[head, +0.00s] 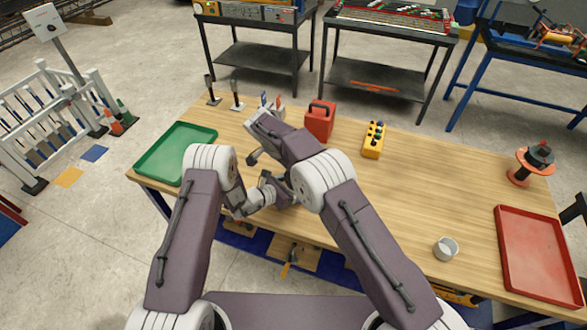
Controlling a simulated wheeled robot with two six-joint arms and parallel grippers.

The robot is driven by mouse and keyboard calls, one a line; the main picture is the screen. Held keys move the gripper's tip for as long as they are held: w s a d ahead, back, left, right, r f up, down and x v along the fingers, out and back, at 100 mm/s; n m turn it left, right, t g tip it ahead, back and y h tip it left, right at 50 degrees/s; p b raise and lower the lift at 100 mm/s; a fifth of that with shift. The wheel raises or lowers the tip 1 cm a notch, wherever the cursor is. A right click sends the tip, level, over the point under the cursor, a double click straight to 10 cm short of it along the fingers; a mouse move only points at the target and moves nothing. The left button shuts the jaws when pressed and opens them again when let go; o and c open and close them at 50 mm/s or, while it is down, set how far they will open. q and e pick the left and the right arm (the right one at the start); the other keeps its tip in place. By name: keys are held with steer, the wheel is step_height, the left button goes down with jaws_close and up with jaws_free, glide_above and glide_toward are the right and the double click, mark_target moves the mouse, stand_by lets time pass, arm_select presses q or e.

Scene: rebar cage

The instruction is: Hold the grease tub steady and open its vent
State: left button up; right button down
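I cannot pick out a grease tub or its vent with certainty. A small grey-white round cup (446,249) stands open-topped at the front right of the table. A red box-like container with a black handle (320,121) stands at the back middle, behind my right arm. My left gripper (273,188) is low over the table's front left part, partly covered by my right arm. My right gripper (254,157) is just beyond it, close to the tabletop. My arms hide the space around both grippers, so I cannot see whether either holds anything.
The wooden table (420,195) has a green tray (174,152) at left and a red tray (538,256) at right. A yellow control box (374,140) and an orange reel (536,163) stand towards the back. The centre right is clear.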

mark_target(286, 179)
stand_by(0.4)
steer(key=c, duration=1.1)
jaws_free()
steer(key=shift+c, duration=0.2)
steer(key=v, duration=0.7)
steer(key=shift+r, duration=0.25)
